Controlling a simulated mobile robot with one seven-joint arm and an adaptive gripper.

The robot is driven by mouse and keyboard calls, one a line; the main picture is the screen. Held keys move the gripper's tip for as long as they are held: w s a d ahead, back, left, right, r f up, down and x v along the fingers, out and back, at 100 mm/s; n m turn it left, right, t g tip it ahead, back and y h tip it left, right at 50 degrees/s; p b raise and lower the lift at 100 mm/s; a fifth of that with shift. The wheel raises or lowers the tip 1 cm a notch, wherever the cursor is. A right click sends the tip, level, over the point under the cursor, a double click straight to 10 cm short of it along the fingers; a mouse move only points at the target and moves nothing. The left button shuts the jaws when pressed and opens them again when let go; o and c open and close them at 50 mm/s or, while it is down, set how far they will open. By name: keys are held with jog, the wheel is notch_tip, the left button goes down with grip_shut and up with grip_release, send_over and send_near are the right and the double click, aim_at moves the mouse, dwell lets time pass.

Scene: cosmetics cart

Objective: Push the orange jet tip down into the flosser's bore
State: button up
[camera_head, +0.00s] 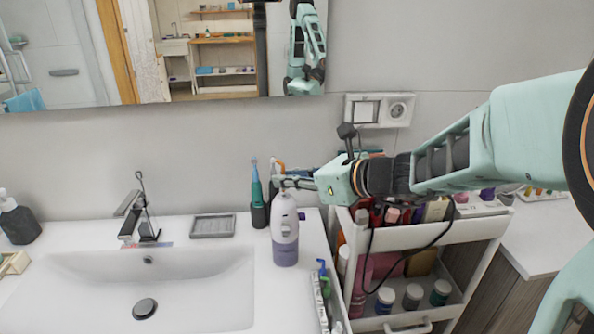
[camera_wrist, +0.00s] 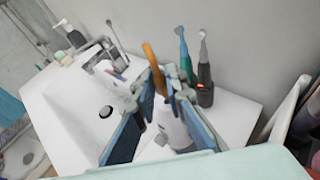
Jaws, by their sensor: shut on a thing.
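The flosser (camera_head: 285,238) stands upright on the counter right of the basin, white above and purple below. In the wrist view its white body (camera_wrist: 174,130) shows between and beyond my fingers. The orange jet tip (camera_wrist: 153,66) is held between my fingertips, its bent end sticking up; its orange end also shows in the head view (camera_head: 280,167). My gripper (camera_head: 289,182) is shut on the tip right above the flosser's top. My fingers hide the tip's lower end and the bore, so I cannot tell whether the tip is inside it.
Teal and dark electric toothbrushes (camera_wrist: 183,55) stand in a dark holder (camera_wrist: 204,95) close behind the flosser. The white cart (camera_head: 420,236) with cosmetics stands right of the counter. A grey soap dish (camera_head: 212,226) and faucet (camera_head: 140,215) are left.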

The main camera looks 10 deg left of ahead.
jog(key=shift+f+b, duration=1.15)
jog(key=shift+f, duration=0.15)
jog(key=o, duration=0.8)
jog(key=v, duration=0.7)
jog(key=shift+d+r, duration=0.15)
jog(key=shift+d, duration=0.1)
jog(key=shift+s, duration=0.1)
